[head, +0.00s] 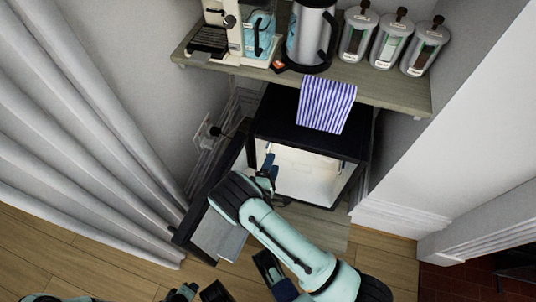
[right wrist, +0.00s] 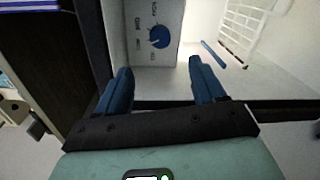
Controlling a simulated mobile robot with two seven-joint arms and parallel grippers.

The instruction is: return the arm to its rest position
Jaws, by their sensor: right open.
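My right arm (head: 285,240) reaches up from the bottom right of the head view to the open black mini fridge. My right gripper (head: 268,170) is at the fridge opening, between the open door and the white interior. In the right wrist view its two blue fingers (right wrist: 160,84) stand well apart with nothing between them. Beyond them are the fridge's pale interior and a control panel with a blue dial (right wrist: 159,37).
The fridge door (head: 215,190) stands open to the left, close to my right wrist. A striped towel (head: 326,104) hangs over the fridge's top front edge. A shelf (head: 390,92) above carries a coffee machine (head: 233,25), a kettle (head: 312,35) and glass jars (head: 390,45). Curtains hang left.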

